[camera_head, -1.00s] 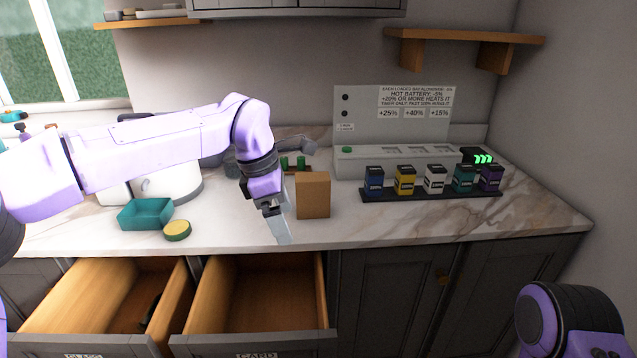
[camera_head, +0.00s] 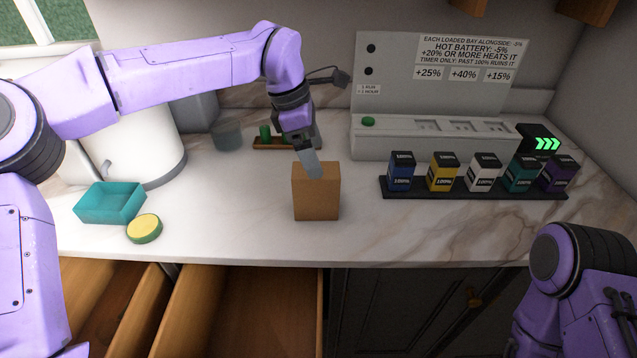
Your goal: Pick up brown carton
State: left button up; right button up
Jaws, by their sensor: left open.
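The brown carton (camera_head: 316,198) stands upright on the marble counter, near the middle of its front edge. My left gripper (camera_head: 313,168) reaches in from the left and points down at the carton's top. A pale finger overlaps the carton's top edge in the picture; I cannot tell whether it touches. The gripper is open and holds nothing that I can see. My right arm shows at the lower right, but its gripper is out of view.
Several battery blocks stand on a dark rack (camera_head: 470,189) at right, before a grey charger panel (camera_head: 440,80). Two open drawers (camera_head: 235,310) jut out below.

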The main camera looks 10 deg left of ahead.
aim_at(316, 192)
pick_arm(q)
jog(key=a+p+x, duration=0.1)
jog(key=p+x, duration=0.1)
jog(key=x, duration=0.6)
jog(key=shift+w+a+f, duration=0.15)
jog(key=shift+f, duration=0.25)
jog(key=c, duration=1)
